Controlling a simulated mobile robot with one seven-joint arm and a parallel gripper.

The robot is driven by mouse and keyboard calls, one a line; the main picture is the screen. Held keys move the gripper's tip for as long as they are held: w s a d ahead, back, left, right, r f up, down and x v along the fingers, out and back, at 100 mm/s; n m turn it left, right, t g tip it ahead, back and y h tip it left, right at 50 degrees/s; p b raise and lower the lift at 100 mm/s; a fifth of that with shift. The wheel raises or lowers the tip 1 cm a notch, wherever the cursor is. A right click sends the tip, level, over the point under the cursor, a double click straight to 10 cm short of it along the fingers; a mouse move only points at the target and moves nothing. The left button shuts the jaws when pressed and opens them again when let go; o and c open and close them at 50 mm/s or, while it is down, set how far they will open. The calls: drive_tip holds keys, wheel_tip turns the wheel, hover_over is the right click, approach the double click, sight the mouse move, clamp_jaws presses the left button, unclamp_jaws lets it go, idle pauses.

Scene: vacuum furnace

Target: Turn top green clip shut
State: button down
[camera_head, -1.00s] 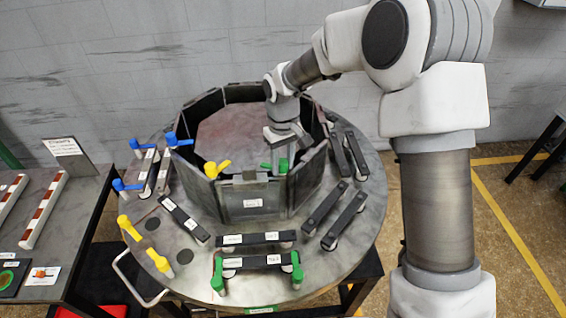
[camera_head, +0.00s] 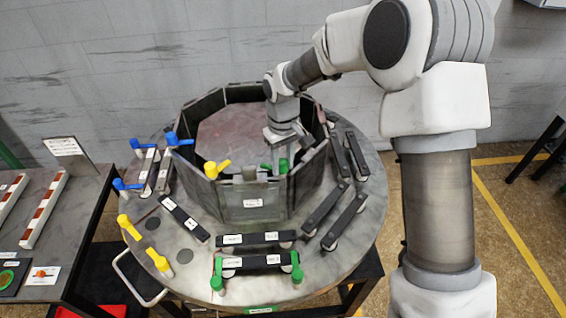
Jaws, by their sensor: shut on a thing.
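The top green clip (camera_head: 283,167) stands on the near right rim of the dark polygonal furnace ring (camera_head: 240,200). Its green handle shows below my gripper and sticks out to the left. My gripper (camera_head: 281,152) points down over it from inside the ring and is shut on it. The fingers partly cover the clip, so its exact seat on the rim is hidden. Two other green clips, a left one (camera_head: 218,274) and a right one (camera_head: 296,268), stand lower down on the round plate at the ends of a black bar.
A yellow clip (camera_head: 216,169) sits on the rim to the left, and a blue clip (camera_head: 178,140) farther left. Several black bars lie around the ring on the round metal table (camera_head: 185,285). A side table (camera_head: 60,255) stands at the left.

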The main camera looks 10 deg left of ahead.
sight(282, 161)
drive_tip(key=shift+w+a+r, duration=0.2)
drive_tip(key=c, duration=0.8)
unclamp_jaws()
drive_tip(key=shift+o, duration=1.4)
drive_tip(key=shift+f, duration=0.1)
drive_tip(key=shift+s+d, duration=0.1)
wheel_tip(282, 161, up, 17)
drive_tip(key=shift+r, duration=0.2)
